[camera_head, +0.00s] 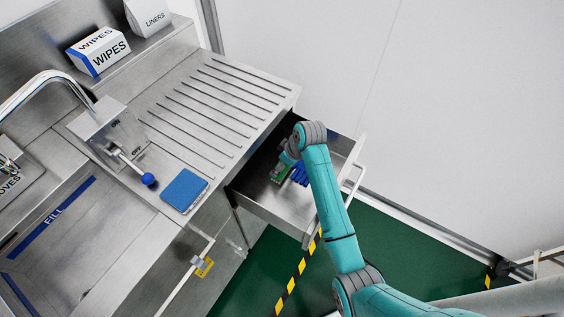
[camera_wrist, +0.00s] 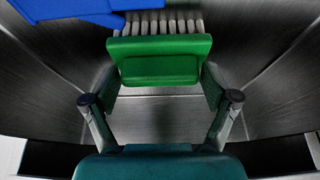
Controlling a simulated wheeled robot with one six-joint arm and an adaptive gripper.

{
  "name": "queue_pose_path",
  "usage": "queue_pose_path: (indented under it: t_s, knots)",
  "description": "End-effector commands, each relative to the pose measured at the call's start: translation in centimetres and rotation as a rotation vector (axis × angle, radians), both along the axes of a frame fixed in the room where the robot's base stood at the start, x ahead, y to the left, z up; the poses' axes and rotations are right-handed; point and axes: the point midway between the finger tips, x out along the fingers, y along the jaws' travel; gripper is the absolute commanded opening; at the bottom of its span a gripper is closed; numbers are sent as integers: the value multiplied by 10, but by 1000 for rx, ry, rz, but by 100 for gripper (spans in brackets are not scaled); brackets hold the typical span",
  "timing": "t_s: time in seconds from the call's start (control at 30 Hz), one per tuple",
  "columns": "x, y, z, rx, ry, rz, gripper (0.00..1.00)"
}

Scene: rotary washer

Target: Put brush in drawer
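The brush has a green block and pale bristles. In the wrist view the brush (camera_wrist: 160,62) sits between my gripper's (camera_wrist: 160,85) two dark finger pads, which appear to press on its sides, with the bristles pointing away. The drawer (camera_head: 272,205) is metal and pulled out from under the counter. I cannot tell whether the brush touches the drawer floor.
A blue glove-like item (camera_head: 299,175) lies in the drawer beside the brush; it also shows in the wrist view (camera_wrist: 70,10). A blue sponge (camera_head: 184,190) lies on the ridged counter. The sink (camera_head: 70,240), faucet and wipes box (camera_head: 98,50) are at left. A wall stands behind.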

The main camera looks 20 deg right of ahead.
Motion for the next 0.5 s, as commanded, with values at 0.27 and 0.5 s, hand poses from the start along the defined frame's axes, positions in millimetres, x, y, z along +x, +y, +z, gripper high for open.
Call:
queue_pose_path:
  t_s: [0.27, 0.5]
  knots:
    - [0, 0, 0, 0, 0, 0, 100]
    - [-2, -2, 10, -1, -1, 0, 100]
